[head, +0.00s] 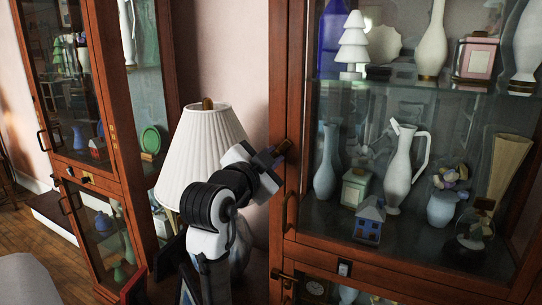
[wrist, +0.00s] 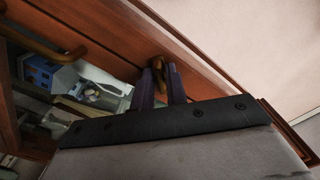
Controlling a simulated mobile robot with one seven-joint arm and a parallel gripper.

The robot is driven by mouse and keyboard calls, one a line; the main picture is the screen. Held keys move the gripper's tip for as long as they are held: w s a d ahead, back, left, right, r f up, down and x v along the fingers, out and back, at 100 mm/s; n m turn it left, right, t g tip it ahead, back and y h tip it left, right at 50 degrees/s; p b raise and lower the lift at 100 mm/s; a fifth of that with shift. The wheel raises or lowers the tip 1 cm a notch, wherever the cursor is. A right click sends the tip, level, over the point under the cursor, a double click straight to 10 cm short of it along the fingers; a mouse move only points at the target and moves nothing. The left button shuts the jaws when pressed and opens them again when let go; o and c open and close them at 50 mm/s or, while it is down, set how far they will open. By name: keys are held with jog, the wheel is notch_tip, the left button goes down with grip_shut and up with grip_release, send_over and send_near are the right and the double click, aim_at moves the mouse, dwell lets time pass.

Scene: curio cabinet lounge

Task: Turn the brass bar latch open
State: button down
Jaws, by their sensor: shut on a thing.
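The brass bar latch (head: 283,147) sits on the left wooden frame of the right cabinet, beside its upper glass door. It also shows in the wrist view (wrist: 159,64), at the tips of two dark purple fingers. My gripper (head: 275,156) is shut on this latch; in the wrist view its fingers (wrist: 160,82) lie on either side of the brass. The latch stands at a slant in the head view, and part of it is hidden by the fingers. The upper door (head: 300,100) looks closed.
A bow handle (head: 290,212) is below the latch, and another brass fitting (head: 283,277) is lower down. A white pleated lamp (head: 200,150) stands close behind my arm. Vases and ornaments, including a blue house (head: 369,220), fill the shelves. A second cabinet (head: 110,130) stands left.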

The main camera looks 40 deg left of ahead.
jog(key=shift+n+p, duration=1.5)
jog(key=shift+n, duration=2.8)
jog(key=c, duration=1.5)
grip_release()
jog(key=shift+s, duration=0.15)
jog(key=b+v, duration=0.3)
jog(key=v, duration=1)
jog(key=shift+s+d+r, duration=0.1)
jog(key=shift+s+d, duration=0.05)
jog(key=shift+s, duration=0.15)
